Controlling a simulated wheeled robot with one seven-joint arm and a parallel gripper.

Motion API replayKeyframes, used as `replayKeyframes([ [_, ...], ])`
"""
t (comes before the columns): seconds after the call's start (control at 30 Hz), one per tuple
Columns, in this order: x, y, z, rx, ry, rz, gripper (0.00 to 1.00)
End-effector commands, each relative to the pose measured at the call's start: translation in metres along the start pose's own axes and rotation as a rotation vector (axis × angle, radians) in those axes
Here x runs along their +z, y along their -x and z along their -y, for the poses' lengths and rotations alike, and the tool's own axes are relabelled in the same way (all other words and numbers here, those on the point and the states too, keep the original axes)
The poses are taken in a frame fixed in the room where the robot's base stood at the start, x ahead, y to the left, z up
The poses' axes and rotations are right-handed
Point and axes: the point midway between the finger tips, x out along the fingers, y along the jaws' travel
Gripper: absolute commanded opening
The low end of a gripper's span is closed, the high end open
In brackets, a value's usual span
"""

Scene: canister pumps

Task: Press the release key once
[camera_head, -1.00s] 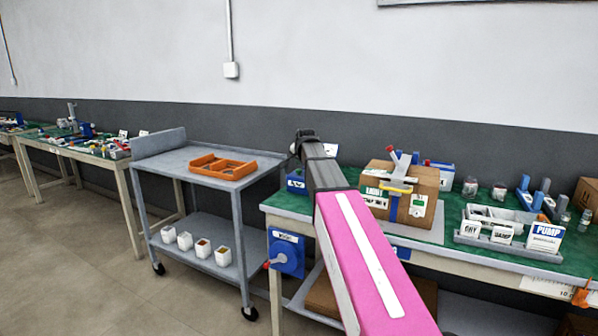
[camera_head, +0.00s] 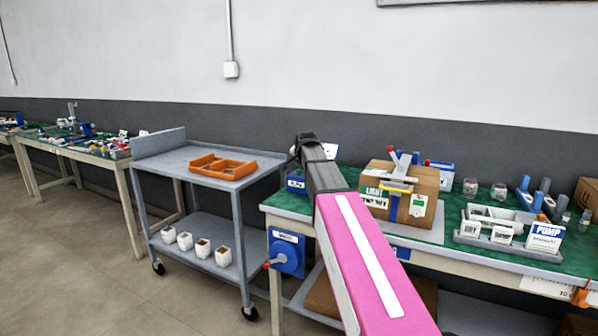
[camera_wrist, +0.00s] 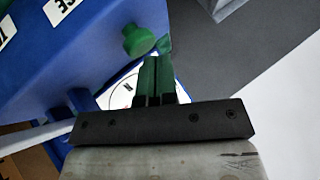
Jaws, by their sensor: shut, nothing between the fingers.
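In the wrist view a blue housing (camera_wrist: 80,50) with white labels fills the upper left. A round green key (camera_wrist: 138,40) stands out from it. My gripper (camera_wrist: 157,62) is shut and empty, its fingertips just below and right of the green key; I cannot tell whether they touch it. A white panel with a round dial-like marking (camera_wrist: 122,95) is partly hidden behind the fingers. In the head view a blue unit (camera_head: 296,185) sits at the bench's left end, partly hidden by my arm, and its key cannot be made out.
A grey cart (camera_head: 160,165) with an orange tray (camera_head: 207,160) stands to the left. The floor in front is clear.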

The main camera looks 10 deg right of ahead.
Motion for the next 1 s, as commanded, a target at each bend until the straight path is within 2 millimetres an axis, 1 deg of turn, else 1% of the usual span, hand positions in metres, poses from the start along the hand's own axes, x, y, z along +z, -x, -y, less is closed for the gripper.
replayKeyframes([
  [1.0,0.0052,-0.0068,-0.0051,0.0,0.0,0.001,0.0],
])
